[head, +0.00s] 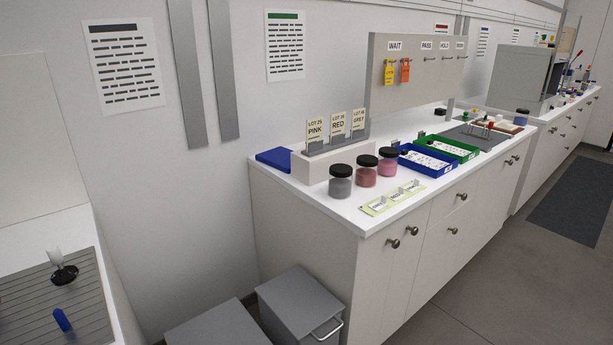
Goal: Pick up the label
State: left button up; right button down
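Three cream label cards stand upright in a grey holder (340,142) on a white block (325,163) at the near left of the white counter. They read LOT 25 PINK (315,131), LOT 18 RED (338,124) and a grey one (359,120) whose lot number is hard to read. In front stand three black-lidded jars: grey (341,184), red (366,174) and pink (388,164). A pale green strip (376,209) with small white tags lies at the counter's front edge. Neither of my grippers shows, so their states are hidden.
A blue tray (427,170) and a green tray (458,155) with small white items lie right of the jars. A grey board (425,68) with yellow and orange tags stands behind. Grey bins (300,302) stand on the floor. Open floor (480,285) lies right of the counter.

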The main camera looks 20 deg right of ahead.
aim_at(378, 205)
jog(key=i+l+u, duration=0.1)
jog(key=l, duration=0.4)
jog(key=i+l+u, duration=0.1)
jog(key=l, duration=0.4)
jog(key=i+l+u, duration=0.1)
jog(key=l, duration=0.4)
jog(key=i+l, duration=0.15)
jog(key=l, duration=0.4)
jog(key=u, duration=0.05)
